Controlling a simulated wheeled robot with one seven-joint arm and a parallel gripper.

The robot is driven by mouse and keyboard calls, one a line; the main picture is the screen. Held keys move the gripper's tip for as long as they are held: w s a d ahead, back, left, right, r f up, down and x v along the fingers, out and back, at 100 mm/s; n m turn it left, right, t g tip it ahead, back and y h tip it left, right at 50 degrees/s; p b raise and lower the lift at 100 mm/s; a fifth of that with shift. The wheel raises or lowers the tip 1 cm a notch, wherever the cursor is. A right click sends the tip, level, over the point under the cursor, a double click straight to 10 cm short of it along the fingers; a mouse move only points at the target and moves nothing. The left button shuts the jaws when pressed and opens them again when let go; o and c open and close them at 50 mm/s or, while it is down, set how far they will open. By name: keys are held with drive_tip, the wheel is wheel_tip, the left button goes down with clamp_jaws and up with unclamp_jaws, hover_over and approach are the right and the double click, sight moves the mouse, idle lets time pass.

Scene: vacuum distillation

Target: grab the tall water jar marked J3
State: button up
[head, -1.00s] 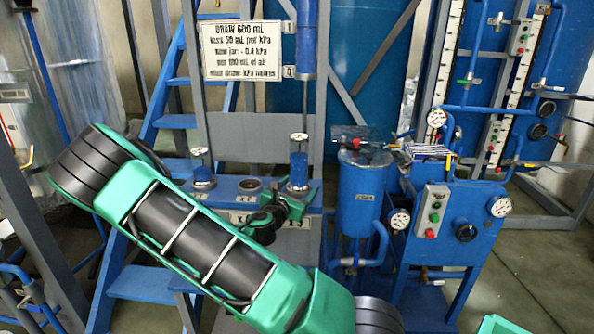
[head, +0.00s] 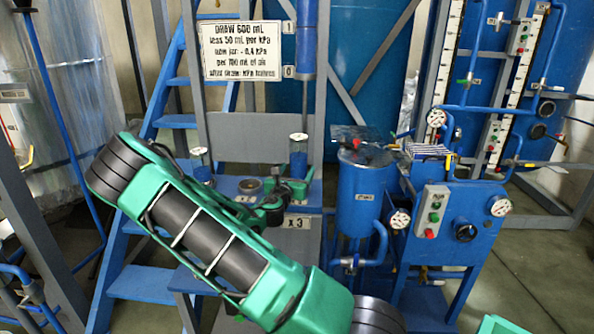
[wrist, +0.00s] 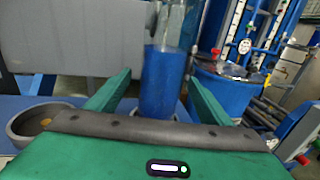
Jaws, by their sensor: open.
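The tall water jar (head: 298,162) is a clear cylinder with blue liquid in its lower part, standing upright at the right end of a blue shelf (head: 228,184). A plate reading "x 3" (head: 297,222) is below it. My green gripper (head: 290,188) is open at the jar's lower part. In the wrist view, the jar (wrist: 162,85) stands between the two green fingers of my gripper (wrist: 160,77), with a gap seeming to show on each side. The jar's base is partly hidden by the gripper body.
An empty round holder (head: 250,186) is left of the jar; it also shows in the wrist view (wrist: 38,122). Another jar (head: 200,162) stands farther left. A blue tank (head: 357,200) with gauges is close on the right. A grey panel (head: 250,137) is behind.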

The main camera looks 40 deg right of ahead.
drive_tip(key=shift+x, duration=1.05)
drive_tip(key=c, duration=1.7)
drive_tip(key=shift+o, duration=0.2)
drive_tip(key=shift+r, duration=0.1)
